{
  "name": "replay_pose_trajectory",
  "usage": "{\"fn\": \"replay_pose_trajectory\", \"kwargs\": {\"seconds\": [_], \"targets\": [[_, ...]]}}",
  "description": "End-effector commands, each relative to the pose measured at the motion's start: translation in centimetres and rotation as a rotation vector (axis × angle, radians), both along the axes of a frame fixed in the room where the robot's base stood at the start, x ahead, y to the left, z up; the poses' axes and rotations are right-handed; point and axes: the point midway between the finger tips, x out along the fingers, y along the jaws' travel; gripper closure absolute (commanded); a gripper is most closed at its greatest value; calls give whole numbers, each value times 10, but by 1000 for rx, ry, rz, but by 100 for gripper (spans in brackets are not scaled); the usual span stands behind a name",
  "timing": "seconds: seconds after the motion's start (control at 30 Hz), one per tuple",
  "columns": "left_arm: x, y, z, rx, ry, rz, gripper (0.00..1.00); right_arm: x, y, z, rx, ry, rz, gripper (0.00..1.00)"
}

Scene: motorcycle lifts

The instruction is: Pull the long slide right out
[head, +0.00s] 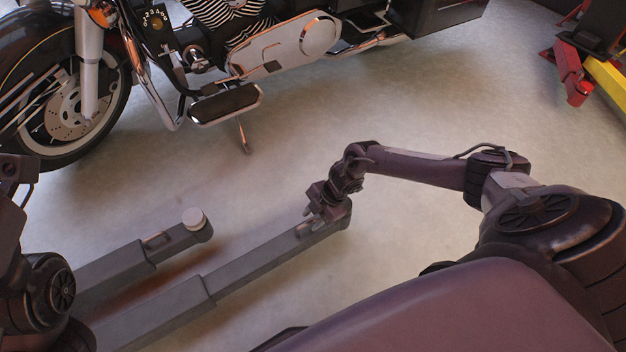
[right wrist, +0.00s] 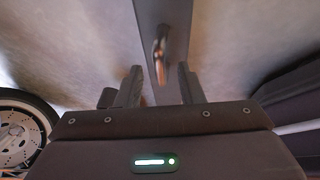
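The long slide (head: 255,258) is a grey beam that comes out of a wider sleeve (head: 165,312) and runs up to the right, low over the floor. A small loop handle (head: 305,229) stands on its top near the far end. My right gripper (head: 315,210) is over that end, just by the handle. In the right wrist view, its two fingers (right wrist: 160,86) are apart, and the metal handle (right wrist: 160,52) stands in line with the gap between them. I cannot tell if they touch it. My left gripper's fingers are out of view; only dark left arm parts show.
A shorter slide (head: 180,237) with a round pad (head: 193,218) and its own handle (head: 155,240) lies parallel, to the left. A motorcycle (head: 285,50) stands behind. Red and yellow lift parts (head: 572,75) are at top right. The floor beyond the long slide's end is clear.

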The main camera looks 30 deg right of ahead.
Motion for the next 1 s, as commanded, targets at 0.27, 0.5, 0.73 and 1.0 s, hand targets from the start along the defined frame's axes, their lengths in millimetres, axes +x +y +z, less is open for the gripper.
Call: {"fn": "replay_pose_trajectory", "kwargs": {"seconds": [0.27, 0.5, 0.73, 1.0], "targets": [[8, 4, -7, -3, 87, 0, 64, -9, -21, 47, -5, 1, -3, 66], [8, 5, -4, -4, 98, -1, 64, -12, -29, 64, -2, 0, -4, 66], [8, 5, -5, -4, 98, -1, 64, -13, -29, 64, -2, 0, -4, 66], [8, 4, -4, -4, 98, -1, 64, -13, -29, 64, -2, 0, -4, 66]]}}
